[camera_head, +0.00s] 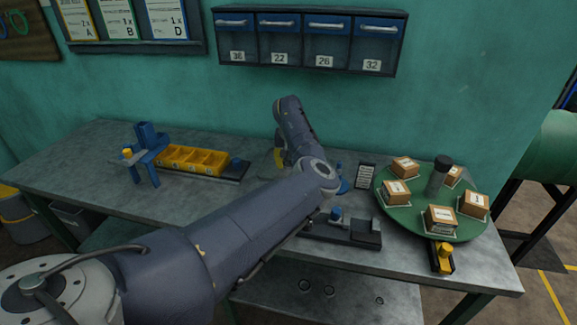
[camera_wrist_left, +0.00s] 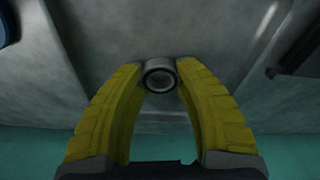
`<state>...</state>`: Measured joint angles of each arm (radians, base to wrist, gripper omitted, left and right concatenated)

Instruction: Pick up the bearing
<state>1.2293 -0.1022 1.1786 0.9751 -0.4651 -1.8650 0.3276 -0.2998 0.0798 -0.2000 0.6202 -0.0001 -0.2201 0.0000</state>
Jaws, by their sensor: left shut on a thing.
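The bearing (camera_wrist_left: 160,76) is a small grey ring with a dark centre. In the left wrist view it sits between the yellow fingertips of my left gripper (camera_wrist_left: 159,70), which is shut on it. Behind it is the grey worktop (camera_wrist_left: 110,30); I cannot tell whether the bearing still touches it. The bearing is hidden there. My right gripper is not in view.
A green round tray (camera_head: 416,192) with several small boxes stands on the right. A yellow bin row (camera_head: 193,160) and blue fixture (camera_head: 148,152) are on the left. A dark block fixture (camera_head: 345,229) lies near the front. Blue drawers (camera_head: 311,41) hang on the wall behind.

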